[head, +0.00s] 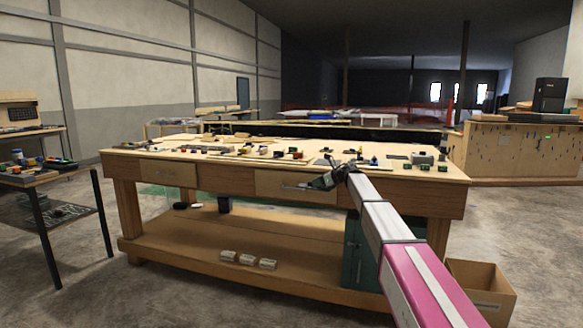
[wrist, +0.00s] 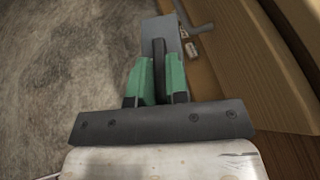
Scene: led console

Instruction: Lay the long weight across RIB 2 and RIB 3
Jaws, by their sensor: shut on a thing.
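My gripper (head: 327,181) is in front of the workbench's near edge, beside a drawer front. In the wrist view my gripper's green fingers (wrist: 157,78) are shut on a dark upright bar with a flat grey part (wrist: 167,36) beyond it. This held piece may be the long weight, but its full shape is hidden. The workbench (head: 190,158) carries many small parts on its top. RIB 2 and RIB 3 cannot be made out among them at this size.
Pale blocks (head: 248,260) sit on the bench's lower shelf. A cardboard box (head: 480,292) stands on the floor at right. A side table (head: 50,178) stands at left, with open floor between.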

